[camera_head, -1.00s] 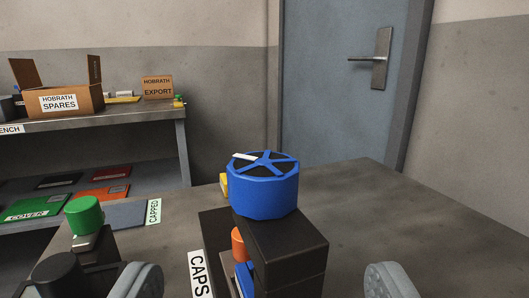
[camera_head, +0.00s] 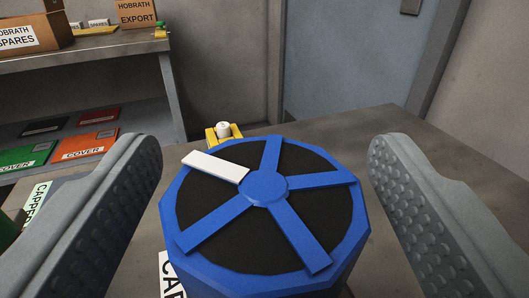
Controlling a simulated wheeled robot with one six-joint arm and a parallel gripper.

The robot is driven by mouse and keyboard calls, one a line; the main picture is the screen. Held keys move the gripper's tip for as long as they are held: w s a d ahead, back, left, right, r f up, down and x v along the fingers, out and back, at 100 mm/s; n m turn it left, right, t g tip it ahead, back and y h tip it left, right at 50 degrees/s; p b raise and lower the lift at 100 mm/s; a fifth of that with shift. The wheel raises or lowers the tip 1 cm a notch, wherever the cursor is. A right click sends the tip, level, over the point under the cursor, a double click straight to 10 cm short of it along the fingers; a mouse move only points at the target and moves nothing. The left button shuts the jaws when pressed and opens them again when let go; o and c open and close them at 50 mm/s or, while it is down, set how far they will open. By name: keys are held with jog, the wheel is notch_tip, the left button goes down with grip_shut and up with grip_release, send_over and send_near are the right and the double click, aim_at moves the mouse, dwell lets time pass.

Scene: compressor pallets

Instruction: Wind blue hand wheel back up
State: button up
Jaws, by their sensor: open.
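The blue hand wheel (camera_head: 264,187) fills the lower middle of the view. It has a blue rim, blue spokes and one white spoke (camera_head: 215,166) that points to the upper left. Black shows between the spokes. My gripper (camera_head: 265,165) is open, with one grey padded finger on each side of the wheel. A gap shows between each finger and the rim.
A yellow fixture with a white top (camera_head: 223,131) stands on the table just behind the wheel. The grey table (camera_head: 395,130) is clear to the back right. A shelf (camera_head: 100,54) with boxes and covers stands at the left, and a blue door (camera_head: 350,50) is behind.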

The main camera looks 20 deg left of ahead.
jog(key=c, duration=1)
jog(key=shift+n+y, duration=0.5)
jog(key=shift+y, duration=0.3)
jog(key=shift+o, duration=0.2)
jog(key=n+g+y, duration=0.2)
jog(key=y, duration=0.1)
jog(key=shift+d, duration=0.15)
jog(key=n+g+y, duration=0.5)
jog(key=shift+y, duration=0.3)
jog(key=shift+g, duration=0.3)
jog(key=o, duration=1)
jog(key=shift+c, duration=0.2)
